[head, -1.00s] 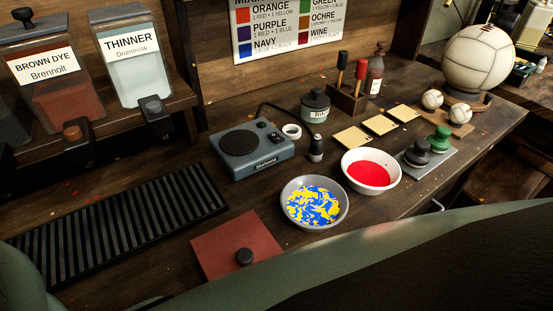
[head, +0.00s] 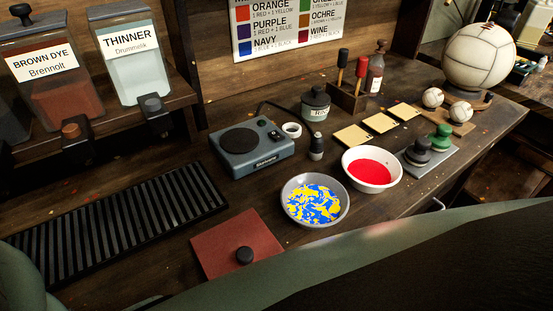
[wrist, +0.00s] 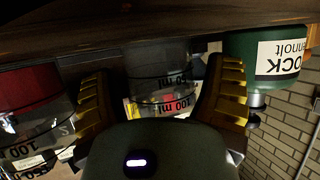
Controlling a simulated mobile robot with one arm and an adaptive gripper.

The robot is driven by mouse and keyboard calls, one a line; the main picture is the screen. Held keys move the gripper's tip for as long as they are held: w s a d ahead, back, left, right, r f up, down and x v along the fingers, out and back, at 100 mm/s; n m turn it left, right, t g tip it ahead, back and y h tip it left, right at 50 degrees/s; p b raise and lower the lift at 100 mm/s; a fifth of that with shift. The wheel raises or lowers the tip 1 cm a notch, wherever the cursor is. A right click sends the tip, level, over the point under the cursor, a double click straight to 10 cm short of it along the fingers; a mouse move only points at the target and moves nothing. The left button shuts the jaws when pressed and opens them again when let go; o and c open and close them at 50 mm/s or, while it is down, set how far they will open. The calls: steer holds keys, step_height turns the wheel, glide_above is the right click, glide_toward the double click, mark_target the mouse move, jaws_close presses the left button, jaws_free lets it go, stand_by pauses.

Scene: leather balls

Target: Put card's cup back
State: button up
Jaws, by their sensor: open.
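A clear cup (wrist: 160,68) with "100 ml" markings is in the wrist view, between the two yellow fingers of my gripper (wrist: 160,92). The fingers are open, one on each side of it, and I cannot tell whether they touch it. The cup looks empty, and its lower part in the picture is partly hidden by my gripper's body. Neither the gripper nor this cup can be made out in the head view.
A measuring vessel with red content (wrist: 28,90) stands left of my gripper, and a green labelled container (wrist: 262,60) right.

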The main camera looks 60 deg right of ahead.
steer(key=shift+s+r+p, duration=0.2)
steer(key=shift+r+p, duration=0.05)
steer(key=shift+p, duration=0.05)
steer(key=b+v, duration=0.2)
steer(key=v, duration=0.9)
steer(key=shift+s, duration=0.35)
steer(key=shift+r, duration=0.15)
